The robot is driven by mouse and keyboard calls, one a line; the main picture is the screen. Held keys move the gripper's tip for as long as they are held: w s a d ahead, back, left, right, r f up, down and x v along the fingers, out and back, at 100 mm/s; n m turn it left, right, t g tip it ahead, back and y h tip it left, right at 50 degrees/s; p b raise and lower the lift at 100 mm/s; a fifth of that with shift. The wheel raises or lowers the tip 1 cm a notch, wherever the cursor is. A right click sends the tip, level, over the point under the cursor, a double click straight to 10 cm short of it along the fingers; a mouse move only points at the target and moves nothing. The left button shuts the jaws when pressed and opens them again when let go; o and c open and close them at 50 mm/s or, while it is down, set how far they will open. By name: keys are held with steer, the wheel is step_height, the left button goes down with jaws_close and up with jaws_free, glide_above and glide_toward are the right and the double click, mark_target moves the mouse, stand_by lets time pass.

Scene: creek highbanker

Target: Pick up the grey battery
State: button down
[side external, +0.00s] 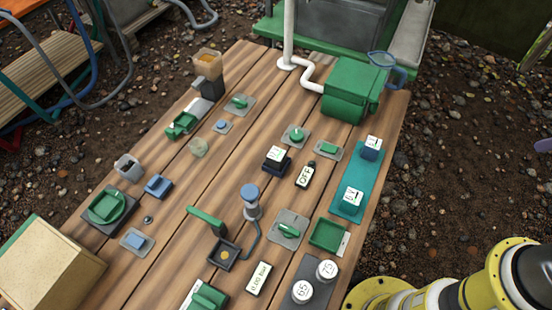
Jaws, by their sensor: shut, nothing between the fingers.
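Several small blocks with white labelled tops could be batteries, but I cannot tell for sure which is the grey one. A dark block (275,158) with a white top sits on a dark blue base near the middle of the table. On a teal mat (345,215) at the right, a blue block (371,150) stands at the far end and a green block (351,203) at the near end. Both have white labels. My gripper is out of view; only part of my yellow arm shows at the lower right.
The plank table (190,235) is crowded with green and blue switches, an OFF sign (305,175), a pressure readout (259,278) and two numbered white-topped cylinders (326,271). A green pump-like box (350,85) and a white pipe (288,35) stand at the back.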

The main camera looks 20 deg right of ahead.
steer(key=shift+c, duration=0.8)
jaws_free()
